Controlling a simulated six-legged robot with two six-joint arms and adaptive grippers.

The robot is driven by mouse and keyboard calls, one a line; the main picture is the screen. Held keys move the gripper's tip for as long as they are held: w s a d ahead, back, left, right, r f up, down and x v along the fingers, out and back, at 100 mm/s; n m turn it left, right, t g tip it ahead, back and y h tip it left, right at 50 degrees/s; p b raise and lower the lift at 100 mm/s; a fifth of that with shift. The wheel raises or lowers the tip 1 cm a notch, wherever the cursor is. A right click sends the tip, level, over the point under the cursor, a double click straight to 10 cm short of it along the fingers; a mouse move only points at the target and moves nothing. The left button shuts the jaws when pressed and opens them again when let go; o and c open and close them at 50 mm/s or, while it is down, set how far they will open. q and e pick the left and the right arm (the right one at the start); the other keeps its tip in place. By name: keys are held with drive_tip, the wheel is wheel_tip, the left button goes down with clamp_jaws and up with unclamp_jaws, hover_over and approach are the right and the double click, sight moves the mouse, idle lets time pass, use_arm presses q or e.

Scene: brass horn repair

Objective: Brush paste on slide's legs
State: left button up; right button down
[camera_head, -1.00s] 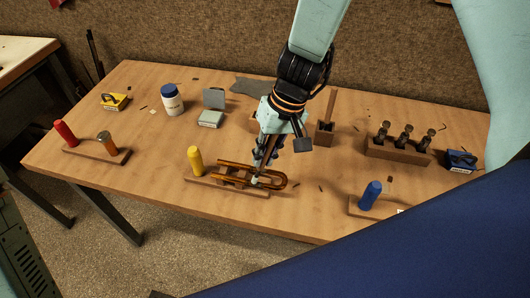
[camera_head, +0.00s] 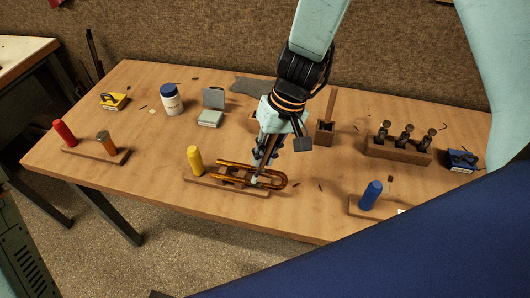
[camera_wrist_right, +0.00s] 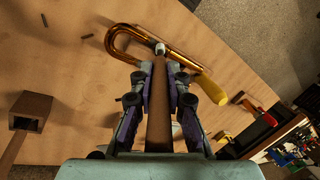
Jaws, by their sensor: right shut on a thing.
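The slide (camera_head: 278,181) is a U-shaped brass tube lying on a wooden stand (camera_head: 230,189) at the near edge of the bench. Its bow (camera_wrist_right: 119,42) points left in the right wrist view, and its legs run towards a yellow peg (camera_head: 195,160). My right gripper (camera_head: 264,153) is above the slide, shut on a brush with a wooden handle (camera_wrist_right: 158,105). The brush's pale tip (camera_wrist_right: 160,48) is over or at the legs near the bow; I cannot tell whether it touches. My left gripper is not in view.
A white jar with a blue lid (camera_head: 172,101) and a grey-green box (camera_head: 210,118) stand farther back. A wooden holder (camera_head: 325,132) and a block with several metal parts (camera_head: 398,150) are to the right. A blue peg (camera_head: 370,194) stands near the front edge.

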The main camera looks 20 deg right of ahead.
sight(269, 139)
idle(0.5)
drive_tip(key=shift+r+p, duration=2.9)
drive_tip(key=shift+r, duration=0.65)
drive_tip(key=shift+s, duration=0.2)
drive_tip(key=p, duration=0.5)
drive_tip(key=shift+d+r+p, duration=0.15)
drive_tip(key=shift+d+p, duration=0.2)
drive_tip(key=w+d+f+b, duration=0.1)
drive_tip(key=w+f+b, duration=0.1)
drive_tip(key=f, duration=0.4)
drive_tip(key=shift+w+d+f+b, duration=0.15)
drive_tip(key=shift+w+d+b, duration=0.15)
drive_tip(key=shift+w, duration=0.6)
